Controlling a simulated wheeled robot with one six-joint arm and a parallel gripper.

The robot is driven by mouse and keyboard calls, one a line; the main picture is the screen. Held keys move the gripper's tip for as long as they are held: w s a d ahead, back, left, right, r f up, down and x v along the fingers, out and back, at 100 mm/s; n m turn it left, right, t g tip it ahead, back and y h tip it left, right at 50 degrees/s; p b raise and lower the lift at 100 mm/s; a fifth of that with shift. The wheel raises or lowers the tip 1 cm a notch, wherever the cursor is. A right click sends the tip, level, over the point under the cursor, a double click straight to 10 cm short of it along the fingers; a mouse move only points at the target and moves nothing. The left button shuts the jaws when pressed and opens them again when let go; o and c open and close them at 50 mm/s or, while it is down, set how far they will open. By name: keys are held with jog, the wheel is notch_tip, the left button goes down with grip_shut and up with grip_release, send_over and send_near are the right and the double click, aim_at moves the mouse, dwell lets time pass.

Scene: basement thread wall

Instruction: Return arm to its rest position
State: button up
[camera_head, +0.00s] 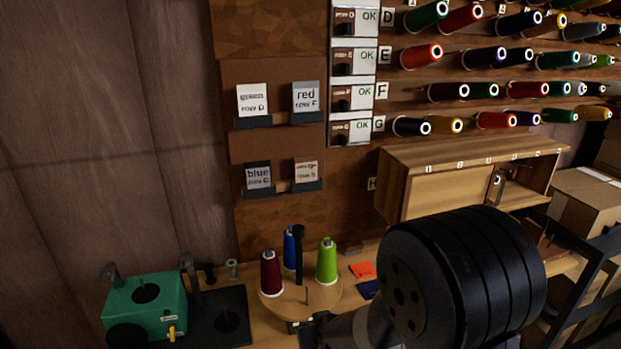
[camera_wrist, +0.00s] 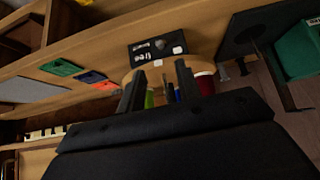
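My gripper (camera_wrist: 160,74) shows in the wrist view with its two dark fingers apart and nothing between their tips. In the head view my dark, ribbed arm (camera_head: 460,280) fills the lower right; my fingers cannot be made out there. A round wooden stand (camera_head: 270,299) holds a dark red spool (camera_head: 271,275), a blue spool (camera_head: 289,248) and a green spool (camera_head: 327,262), all upright. In the wrist view the red spool (camera_wrist: 205,84) shows beyond the fingers; the green and blue ones are mostly hidden.
A green machine (camera_head: 146,303) stands at the lower left of the bench. A wooden box (camera_head: 455,158) is behind my arm, below rows of spools on the wall (camera_head: 422,56). Cardboard boxes (camera_head: 588,203) and a dark metal frame (camera_head: 590,278) are at the right. Orange and blue pieces lie near the stand.

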jog(key=b+x, duration=0.5)
jog(key=x, duration=0.4)
jog(key=shift+w+f, duration=0.15)
jog(key=shift+f, duration=0.15)
jog(key=shift+w+f+b, duration=0.1)
jog(key=shift+f+b, duration=0.05)
jog(key=shift+b, duration=0.3)
jog(key=shift+t+b, duration=0.3)
jog(key=shift+b, duration=0.55)
jog(key=shift+f+b, duration=0.1)
jog(key=shift+b, duration=0.3)
jog(key=t+b, duration=0.2)
jog(key=b, duration=0.4)
jog(key=s+f+t+y+b, duration=0.1)
jog(key=b, duration=0.6)
jog(key=shift+d+f+t+b, duration=0.2)
jog(key=shift+t+b, duration=0.1)
jog(key=shift+t, duration=0.1)
jog(key=shift+s+f+t+b, duration=0.15)
jog(key=shift+t+b, duration=0.15)
jog(key=shift+b, duration=0.5)
notch_tip(320, 180, down, 2)
jog(key=t+b, duration=0.2)
jog(key=b, duration=0.3)
jog(key=t+y+b, duration=0.1)
jog(key=t+b, duration=0.1)
jog(key=b, duration=0.3)
jog(key=shift+y+b, duration=0.3)
